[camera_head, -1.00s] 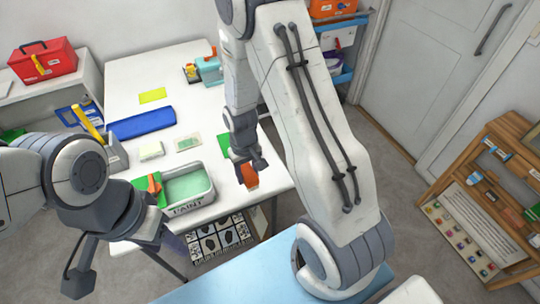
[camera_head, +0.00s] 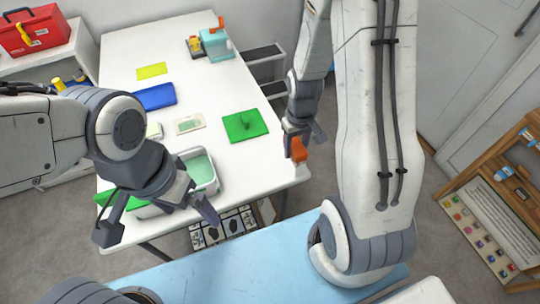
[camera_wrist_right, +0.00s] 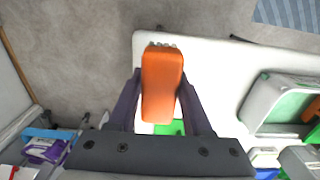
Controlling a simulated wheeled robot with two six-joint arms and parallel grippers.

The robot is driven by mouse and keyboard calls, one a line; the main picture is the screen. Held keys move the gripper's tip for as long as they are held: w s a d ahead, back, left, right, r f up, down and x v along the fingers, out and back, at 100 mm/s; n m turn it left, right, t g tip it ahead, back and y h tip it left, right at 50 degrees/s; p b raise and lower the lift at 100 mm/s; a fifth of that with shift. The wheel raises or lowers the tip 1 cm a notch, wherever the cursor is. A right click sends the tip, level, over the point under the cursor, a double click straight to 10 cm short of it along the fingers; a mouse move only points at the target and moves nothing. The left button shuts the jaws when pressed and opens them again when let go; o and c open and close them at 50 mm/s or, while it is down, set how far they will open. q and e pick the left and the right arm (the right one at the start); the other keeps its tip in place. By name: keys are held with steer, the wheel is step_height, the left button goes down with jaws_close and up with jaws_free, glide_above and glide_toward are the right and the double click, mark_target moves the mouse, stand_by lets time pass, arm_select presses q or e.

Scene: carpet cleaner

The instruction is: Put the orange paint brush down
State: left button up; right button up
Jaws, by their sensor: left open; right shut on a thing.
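The orange paint brush (camera_head: 299,150) is in my right gripper (camera_head: 296,136), beside the right edge of the white table (camera_head: 225,85). In the right wrist view the orange brush (camera_wrist_right: 161,85) lies between the two dark fingers (camera_wrist_right: 161,108), which are shut on it; pale bristle tips show at its far end. My left gripper (camera_head: 158,222) is open and empty in front of the paint tray (camera_head: 211,185), partly hiding it. The tray holds light green paint and also shows in the wrist view (camera_wrist_right: 252,108), with an orange thing at its edge.
A green square (camera_head: 238,132) with a darker mark lies near the table's right side. A small printed card (camera_head: 190,124), a blue item (camera_head: 154,97) and a yellow note (camera_head: 152,71) lie farther left. A teal container (camera_head: 215,44) stands at the back. A wooden shelf (camera_head: 530,190) stands at right.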

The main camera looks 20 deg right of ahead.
steer(key=p, duration=0.1)
glide_above(271, 160)
step_height(271, 160, down, 5)
steer(key=shift+w+f, duration=0.1)
step_height(271, 160, down, 3)
steer(key=shift+f+p, duration=0.1)
steer(key=shift+p, duration=0.3)
steer(key=shift+f, duration=0.3)
steer(key=shift+f, duration=0.1)
steer(key=o, duration=1.2)
steer(key=shift+f, duration=0.1)
